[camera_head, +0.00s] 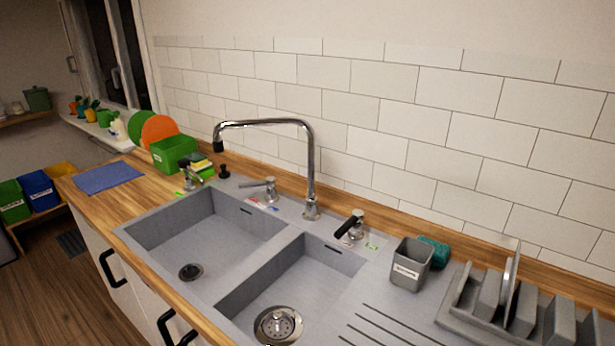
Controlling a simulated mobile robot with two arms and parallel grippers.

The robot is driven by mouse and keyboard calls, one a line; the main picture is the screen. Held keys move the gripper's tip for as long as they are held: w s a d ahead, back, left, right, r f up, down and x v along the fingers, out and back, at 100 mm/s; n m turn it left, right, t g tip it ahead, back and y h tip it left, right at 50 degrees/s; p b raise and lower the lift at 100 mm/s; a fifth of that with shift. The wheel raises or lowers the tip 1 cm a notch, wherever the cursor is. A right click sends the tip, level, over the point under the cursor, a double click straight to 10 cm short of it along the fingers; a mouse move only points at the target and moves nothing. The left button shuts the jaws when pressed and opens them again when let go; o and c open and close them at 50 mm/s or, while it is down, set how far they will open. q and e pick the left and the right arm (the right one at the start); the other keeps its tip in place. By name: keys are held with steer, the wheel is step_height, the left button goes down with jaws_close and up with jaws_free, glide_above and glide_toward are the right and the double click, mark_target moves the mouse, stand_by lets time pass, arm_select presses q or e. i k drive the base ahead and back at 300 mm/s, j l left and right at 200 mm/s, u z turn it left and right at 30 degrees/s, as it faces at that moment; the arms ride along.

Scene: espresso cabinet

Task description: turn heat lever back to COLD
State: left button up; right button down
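A chrome lever valve (268,188) stands behind the left basin, left of the tall faucet (311,170). Its grey handle points to the left. Small red and blue labels (262,205) lie on the deck in front of it, their text too small to read. A second valve (353,226) with a black handle stands right of the faucet, its handle slanting down to the left, with a small green label (372,246) beside it. Neither of my grippers is in view.
The grey double sink (215,287) fills the middle. A grey labelled cup (410,265), a teal sponge (436,251) and a dish rack (480,318) stand right. A green bin (173,152) and blue cloth (107,177) are left. The basins look empty.

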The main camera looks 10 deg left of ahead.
mark_target(270, 182)
steer(key=j+z, duration=1.2)
